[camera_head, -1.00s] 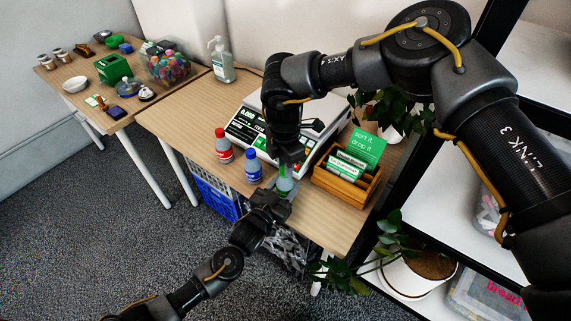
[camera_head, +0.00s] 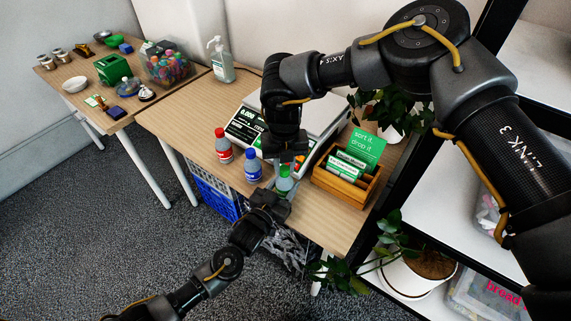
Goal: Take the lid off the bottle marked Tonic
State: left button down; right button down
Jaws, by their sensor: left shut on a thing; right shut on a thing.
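A bottle (camera_head: 283,184) with a green lid (camera_head: 284,171) stands at the front edge of the desk; its marking cannot be read. My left gripper (camera_head: 275,197) is shut on its body from the front. My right gripper (camera_head: 285,163) comes down from above and is shut on the green lid, its fingers partly hiding it. I cannot tell whether the lid is apart from the neck. A blue-lidded bottle (camera_head: 253,168) and a red-lidded bottle (camera_head: 223,147) stand upright to the left, their labels too small to read.
A scale with a display (camera_head: 245,127) lies behind the bottles. A wooden card box (camera_head: 345,187) stands close on the right. A pump bottle (camera_head: 222,62) is at the back. Bare desk (camera_head: 185,115) lies to the left; a blue crate (camera_head: 214,199) is below.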

aim_at(284, 169)
jog(key=shift+a+r, duration=0.1)
jog(key=shift+r, duration=0.1)
dwell(0.4)
jog(key=shift+r, duration=0.9)
jog(key=shift+r, duration=2)
pick_arm(q)
jog(key=c, duration=0.6)
grip_release()
jog(key=b+v, duration=0.1)
jog(key=v, duration=1.1)
pick_arm(e)
jog(key=shift+f, duration=0.7)
